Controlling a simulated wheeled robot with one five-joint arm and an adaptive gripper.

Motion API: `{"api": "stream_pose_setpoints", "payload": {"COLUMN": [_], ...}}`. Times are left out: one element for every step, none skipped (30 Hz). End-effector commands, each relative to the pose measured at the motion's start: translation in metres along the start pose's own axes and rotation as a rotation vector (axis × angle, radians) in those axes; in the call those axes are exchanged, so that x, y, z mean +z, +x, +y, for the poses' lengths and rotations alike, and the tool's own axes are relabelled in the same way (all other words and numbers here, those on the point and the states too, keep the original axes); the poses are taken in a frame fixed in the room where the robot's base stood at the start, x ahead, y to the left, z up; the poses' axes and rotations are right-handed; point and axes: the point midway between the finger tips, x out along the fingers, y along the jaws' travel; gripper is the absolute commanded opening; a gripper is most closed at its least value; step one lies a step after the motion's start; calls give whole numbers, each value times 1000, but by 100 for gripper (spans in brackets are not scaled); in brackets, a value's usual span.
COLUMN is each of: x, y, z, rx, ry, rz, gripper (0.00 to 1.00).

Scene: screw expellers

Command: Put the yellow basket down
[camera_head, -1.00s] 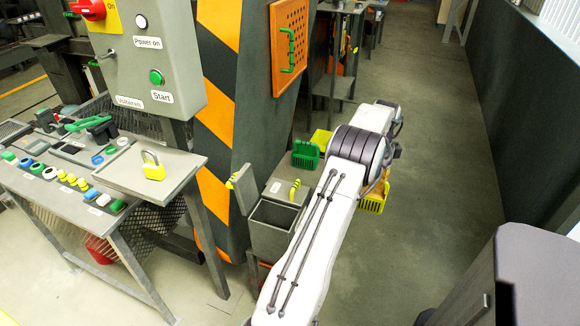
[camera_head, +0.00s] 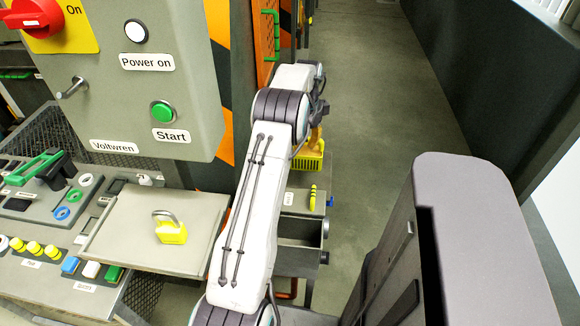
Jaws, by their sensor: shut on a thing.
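The yellow basket (camera_head: 309,163) hangs beneath the far end of my arm, right of the arm's white links. Only part of it shows; the arm covers its left side. My gripper (camera_head: 319,113) is at the arm's far end, directly above the basket, mostly seen from behind and partly hidden. It is shut on the basket. The basket appears just beyond a grey machine top (camera_head: 298,203) with a yellow-and-black handle (camera_head: 313,196). I cannot tell whether it touches any surface.
A control panel (camera_head: 130,80) with a green start button stands at the left. Below it, a grey shelf (camera_head: 115,225) bears a yellow padlock (camera_head: 170,228). An open grey bin (camera_head: 300,232) is beside my arm. The aisle floor (camera_head: 390,110) at the right is clear.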

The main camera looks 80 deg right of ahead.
Motion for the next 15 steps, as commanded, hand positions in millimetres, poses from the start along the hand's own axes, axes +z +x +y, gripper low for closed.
{"api": "stream_pose_setpoints", "payload": {"x": [0, 0, 0, 0, 0, 0, 0, 0, 0, 0, 0, 0, 0, 0, 0], "y": [2, 5, 10, 14, 19, 25, 29, 33, 39, 43, 47, 51, 53, 56, 58], "z": [0, 1, 1, 2, 2, 3, 3, 3, 4, 4, 4, 5, 5, 5, 5], "rx": [1, 2, 2, 3, 4, 3, 4, 3, 3, 3, 2, 2, 2, 2, 1], "ry": [1, 1, 1, 1, 1, 1, 1, 1, 0, 0, 0, 0, 0, 0, 0], "rz": [0, 0, 0, 0, 0, 0, 0, 0, 0, 0, 0, 0, 0, 0, 0], "gripper": [0, 0, 0, 0, 0, 0, 0, 0, 0, 0, 0, 0, 0, 0, 0]}}
